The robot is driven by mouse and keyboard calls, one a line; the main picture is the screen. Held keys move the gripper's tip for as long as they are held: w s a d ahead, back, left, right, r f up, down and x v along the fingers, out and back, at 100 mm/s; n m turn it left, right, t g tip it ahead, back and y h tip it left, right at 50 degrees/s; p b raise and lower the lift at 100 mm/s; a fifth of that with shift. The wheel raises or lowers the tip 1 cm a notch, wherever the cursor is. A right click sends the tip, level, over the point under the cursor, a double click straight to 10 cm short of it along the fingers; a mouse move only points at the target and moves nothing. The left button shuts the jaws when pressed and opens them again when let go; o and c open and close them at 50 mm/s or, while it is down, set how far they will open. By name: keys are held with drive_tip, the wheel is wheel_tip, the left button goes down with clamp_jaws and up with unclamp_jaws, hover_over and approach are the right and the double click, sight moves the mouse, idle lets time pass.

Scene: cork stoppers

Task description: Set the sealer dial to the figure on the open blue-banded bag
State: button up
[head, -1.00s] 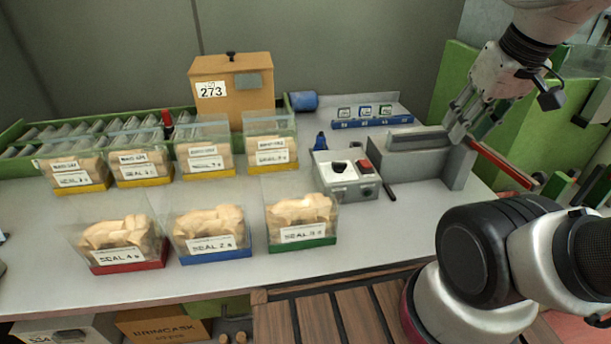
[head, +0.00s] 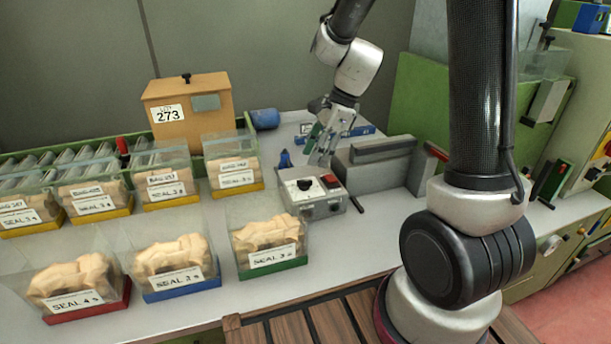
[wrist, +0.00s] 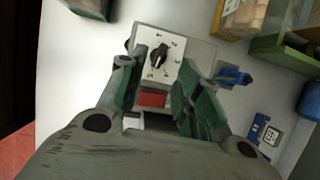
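The sealer's control box (head: 322,208) stands on the bench, with a black dial (head: 304,185) and a red button (head: 330,181) on top. In the wrist view the black dial (wrist: 158,57) sits on a white marked plate; its figures are too small to read surely. My gripper (head: 319,158) is above the box. In the wrist view my gripper (wrist: 165,62) is open, its green-padded fingers either side of the dial, apparently not touching it. The blue-banded bag (head: 182,282) stands open in the front row; its label reads SEAL and a blurred figure, perhaps 2 or 3.
Open bags with a red band (head: 90,310) and a green band (head: 275,265) flank it. Yellow-banded bags (head: 165,203) stand behind. The grey sealer jaw (head: 383,150) is right of the control box. A wooden box marked 273 (head: 215,118) is at the back.

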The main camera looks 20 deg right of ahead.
sight(303, 180)
drive_tip(key=shift+m, duration=0.8)
drive_tip(key=x, duration=0.8)
drive_tip(key=shift+w, duration=0.1)
drive_tip(key=shift+r, duration=0.1)
clamp_jaws()
